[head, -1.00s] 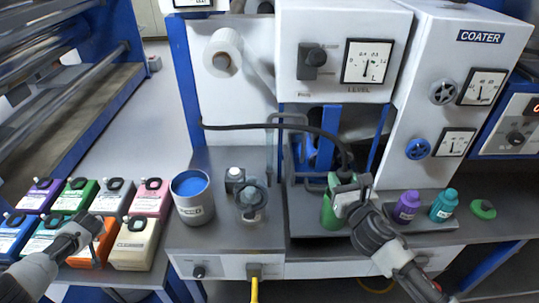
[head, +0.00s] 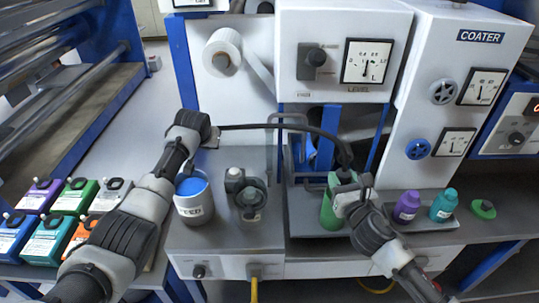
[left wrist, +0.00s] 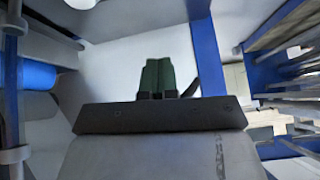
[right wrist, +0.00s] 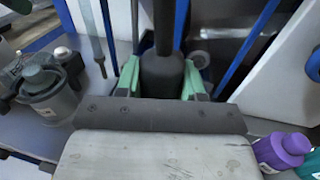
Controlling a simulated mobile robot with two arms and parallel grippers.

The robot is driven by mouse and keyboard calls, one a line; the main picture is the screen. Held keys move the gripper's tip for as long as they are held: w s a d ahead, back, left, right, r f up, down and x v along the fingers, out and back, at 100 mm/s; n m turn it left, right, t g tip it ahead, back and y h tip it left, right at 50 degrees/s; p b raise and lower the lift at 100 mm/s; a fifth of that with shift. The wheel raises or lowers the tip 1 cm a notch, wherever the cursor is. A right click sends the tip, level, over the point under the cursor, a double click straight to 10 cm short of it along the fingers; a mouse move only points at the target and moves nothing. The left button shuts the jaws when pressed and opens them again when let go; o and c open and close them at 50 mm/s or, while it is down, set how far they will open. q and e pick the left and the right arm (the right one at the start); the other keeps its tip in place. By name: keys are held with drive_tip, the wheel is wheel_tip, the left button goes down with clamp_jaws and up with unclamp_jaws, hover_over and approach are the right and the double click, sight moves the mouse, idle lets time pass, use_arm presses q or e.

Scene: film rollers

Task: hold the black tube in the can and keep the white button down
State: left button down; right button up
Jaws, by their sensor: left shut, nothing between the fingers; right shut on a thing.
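The FEED can (head: 195,208), grey with blue inside, stands at the left, partly behind my left arm. My left gripper (head: 212,138) is shut and empty, above and behind the can; its closed fingers show in the left wrist view (left wrist: 157,80). A white knob (head: 235,173), perhaps the button, tops the small pump.
The pump (head: 250,200) stands right of the can. Purple (head: 407,206) and teal (head: 443,205) bottles and a green cap (head: 483,209) lie right of my right gripper. Several coloured cartridges (head: 48,235) stand at the left. The bench between pump and coater is narrow.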

use_arm(q)
drive_tip(key=m, duration=0.2)
hover_over(235, 172)
drive_tip(key=shift+g, duration=0.5)
drive_tip(key=shift+a+f, duration=0.15)
drive_tip(key=shift+f, duration=2.95)
drive_tip(key=shift+f, duration=0.3)
idle(1.6)
wheel_tip(235, 172, up, 10)
drive_tip(key=m+t+h, duration=0.2)
drive_tip(key=m+h, duration=0.1)
drive_tip(key=m, duration=0.7)
drive_tip(key=shift+d+f+h, duration=0.2)
drive_tip(key=shift+h, duration=0.1)
drive_tip(key=shift+w, duration=0.1)
drive_tip(key=shift+f, duration=4.4)
